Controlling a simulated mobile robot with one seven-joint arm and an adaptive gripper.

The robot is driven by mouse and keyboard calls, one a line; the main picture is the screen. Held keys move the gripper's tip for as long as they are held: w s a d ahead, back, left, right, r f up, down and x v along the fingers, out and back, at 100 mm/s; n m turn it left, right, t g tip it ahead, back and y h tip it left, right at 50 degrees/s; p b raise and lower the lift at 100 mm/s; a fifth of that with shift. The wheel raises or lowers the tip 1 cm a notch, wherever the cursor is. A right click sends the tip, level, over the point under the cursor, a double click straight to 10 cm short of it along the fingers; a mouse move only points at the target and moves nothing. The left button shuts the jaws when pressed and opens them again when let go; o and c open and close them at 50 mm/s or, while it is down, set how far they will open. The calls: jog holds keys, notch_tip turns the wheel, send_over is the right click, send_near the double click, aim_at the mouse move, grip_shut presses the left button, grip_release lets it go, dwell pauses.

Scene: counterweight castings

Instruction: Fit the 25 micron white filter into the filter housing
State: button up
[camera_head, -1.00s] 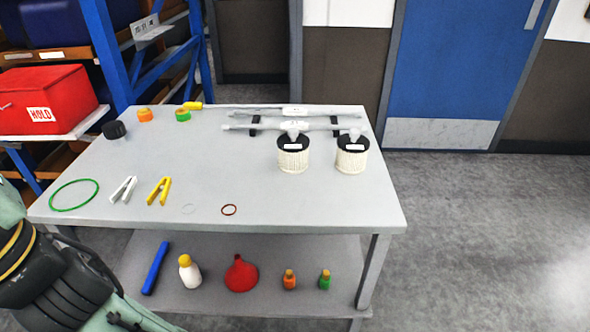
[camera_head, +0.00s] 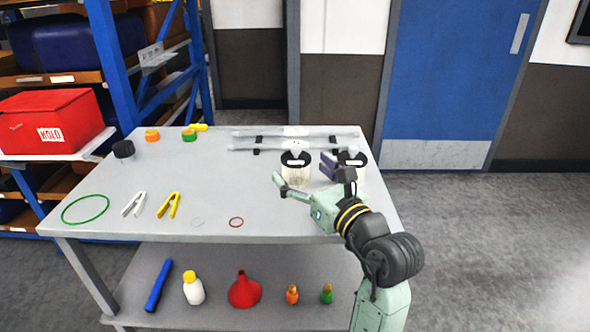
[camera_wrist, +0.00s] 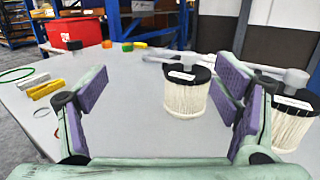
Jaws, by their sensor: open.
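Two pleated white filters with black caps and white labels stand upright on the bench. The left filter (camera_head: 296,172) also shows in the wrist view (camera_wrist: 187,97); the right filter (camera_head: 361,175) is partly hidden by my arm and shows beyond my right finger in the wrist view (camera_wrist: 288,128). The label print is too small to read. My gripper (camera_head: 304,177) is open and empty. In the wrist view, the left filter appears between the fingers (camera_wrist: 160,90), nearer the right one, with no clear contact. I cannot tell which part is the filter housing.
Pale pipes (camera_head: 262,142) lie across dark supports at the back of the bench (camera_head: 140,226). Orange (camera_head: 152,135), green (camera_head: 189,135) and black caps (camera_head: 123,149) stand back left. A green ring (camera_head: 85,210), white and yellow clips (camera_head: 168,206) and small rings (camera_head: 236,222) lie front left.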

aim_at(297, 156)
jog(key=d+f+h, duration=0.1)
jog(key=w+d+m+h, duration=0.1)
jog(key=d, duration=0.1)
jog(key=shift+w+d+f, duration=0.1)
jog(key=shift+f, duration=0.3)
jog(key=p+x, duration=0.1)
jog(key=x, duration=0.3)
jog(key=shift+w, duration=0.3)
jog(key=p+x, duration=0.2)
jog(key=x, duration=0.3)
jog(key=shift+w+a+f, duration=0.15)
jog(key=shift+w+a, duration=0.15)
jog(key=shift+a, duration=0.05)
jog(key=c, duration=1.4)
